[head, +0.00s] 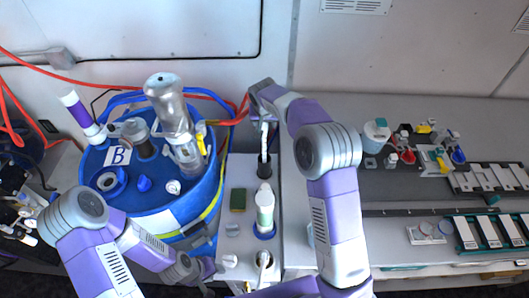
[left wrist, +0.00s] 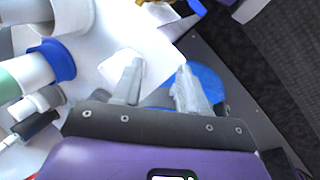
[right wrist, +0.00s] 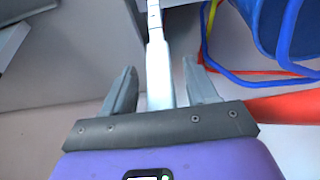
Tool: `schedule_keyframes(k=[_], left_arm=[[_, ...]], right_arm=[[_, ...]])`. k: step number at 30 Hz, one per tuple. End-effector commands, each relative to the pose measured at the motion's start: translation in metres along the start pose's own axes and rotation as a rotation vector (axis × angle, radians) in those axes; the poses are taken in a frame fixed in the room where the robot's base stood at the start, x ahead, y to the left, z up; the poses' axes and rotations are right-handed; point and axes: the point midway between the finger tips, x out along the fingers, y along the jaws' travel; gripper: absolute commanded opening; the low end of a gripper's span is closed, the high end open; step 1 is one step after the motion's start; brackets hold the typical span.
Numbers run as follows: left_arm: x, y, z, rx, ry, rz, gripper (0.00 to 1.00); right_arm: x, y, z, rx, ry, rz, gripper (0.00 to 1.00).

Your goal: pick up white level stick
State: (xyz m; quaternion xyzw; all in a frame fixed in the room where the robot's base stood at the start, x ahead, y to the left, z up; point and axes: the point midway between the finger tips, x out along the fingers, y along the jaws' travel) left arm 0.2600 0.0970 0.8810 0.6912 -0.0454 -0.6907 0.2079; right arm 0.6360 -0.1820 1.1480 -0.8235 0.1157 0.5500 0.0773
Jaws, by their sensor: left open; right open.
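The white level stick (head: 263,142) stands upright in a black socket (head: 264,170) on the light-coloured console. My right gripper (head: 265,117) is at its upper part, with its jaws open. In the right wrist view the stick (right wrist: 157,60) passes between the two open fingers (right wrist: 160,90), with gaps visible on both sides. My left gripper (head: 205,278) is low at the front, beside the console and partly hidden by my arm. In the left wrist view its fingers (left wrist: 158,85) are open and empty, above a white surface and a blue part.
A blue drum (head: 150,195) with a metal cylinder (head: 170,105) and other parts stands left of the console. A white-and-green bottle (head: 265,205) stands on the console in front of the stick. Red hose (head: 215,118) runs behind. A bench with small parts (head: 420,150) is at right.

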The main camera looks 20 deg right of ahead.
Motion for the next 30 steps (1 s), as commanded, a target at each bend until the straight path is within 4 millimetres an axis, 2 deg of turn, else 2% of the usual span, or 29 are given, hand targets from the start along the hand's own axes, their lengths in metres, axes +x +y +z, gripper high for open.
schedule_keyframes(k=[8, 18, 20, 30], left_arm=[[-0.0003, 0.0002, 0.0000, 0.000, 0.000, 0.000, 0.43], [-0.0003, 0.0001, -0.0001, 0.000, 0.000, 0.000, 0.43], [-0.0003, 0.0001, -0.0001, 0.000, 0.000, 0.000, 0.43], [-0.0003, 0.0002, 0.0000, 0.000, 0.000, 0.000, 0.43]], right_arm=[[0.0044, 0.0003, -0.0002, 0.001, 0.001, 0.000, 0.57], [0.0042, 0.0002, -0.0001, 0.001, 0.000, 0.000, 0.07], [0.0042, 0.0002, -0.0002, 0.001, 0.001, 0.000, 0.00], [0.0036, 0.0000, -0.0006, 0.001, 0.002, -0.001, 0.00]])
